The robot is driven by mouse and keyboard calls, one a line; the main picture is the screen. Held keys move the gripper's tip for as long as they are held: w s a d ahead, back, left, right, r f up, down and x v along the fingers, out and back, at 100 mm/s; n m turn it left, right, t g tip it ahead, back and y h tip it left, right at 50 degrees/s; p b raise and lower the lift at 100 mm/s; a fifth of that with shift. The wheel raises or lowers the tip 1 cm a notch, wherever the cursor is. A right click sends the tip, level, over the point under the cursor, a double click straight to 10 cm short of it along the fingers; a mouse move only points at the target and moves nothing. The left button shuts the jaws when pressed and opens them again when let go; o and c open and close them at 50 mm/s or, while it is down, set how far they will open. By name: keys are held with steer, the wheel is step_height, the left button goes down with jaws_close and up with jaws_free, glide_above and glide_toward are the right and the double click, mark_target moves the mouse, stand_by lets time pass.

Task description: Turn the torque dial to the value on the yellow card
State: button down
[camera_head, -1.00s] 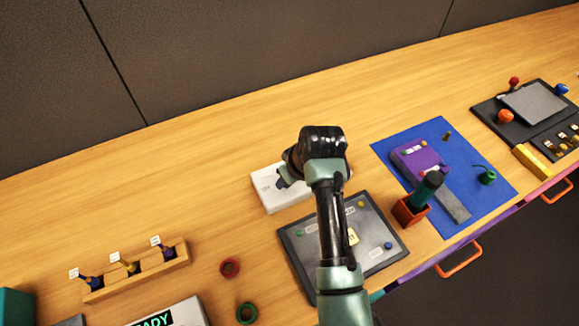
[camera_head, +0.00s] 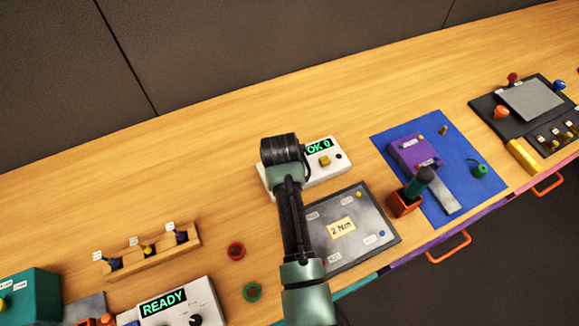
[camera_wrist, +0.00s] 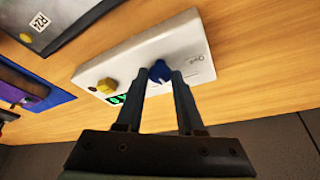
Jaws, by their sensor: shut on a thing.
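A yellow card (camera_head: 341,228) reading "2 Nm" lies on the grey panel (camera_head: 370,205), right of my arm. Beyond it stands a white box (camera_head: 315,174) with a green "OK 0" display (camera_head: 319,148) and a yellow knob (camera_head: 324,160). In the wrist view the white box (camera_wrist: 150,50) carries a blue dial (camera_wrist: 160,70) with a pale pointer mark. My gripper (camera_wrist: 162,77) is shut on the blue dial, one finger on each side. In the head view my arm hides the gripper and dial. The dial's scale is too small to read.
A wooden rack (camera_head: 150,252) with several tagged tools stands at the left. A blue mat (camera_head: 400,135) with a purple device (camera_head: 413,152) is at the right.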

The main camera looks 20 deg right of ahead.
stand_by(0.3)
steer(key=shift+w, duration=0.1)
steer(key=c, duration=0.5)
jaws_free()
steer(key=shift+r, duration=0.1)
steer(key=v, duration=1.3)
steer(key=shift+a, duration=0.2)
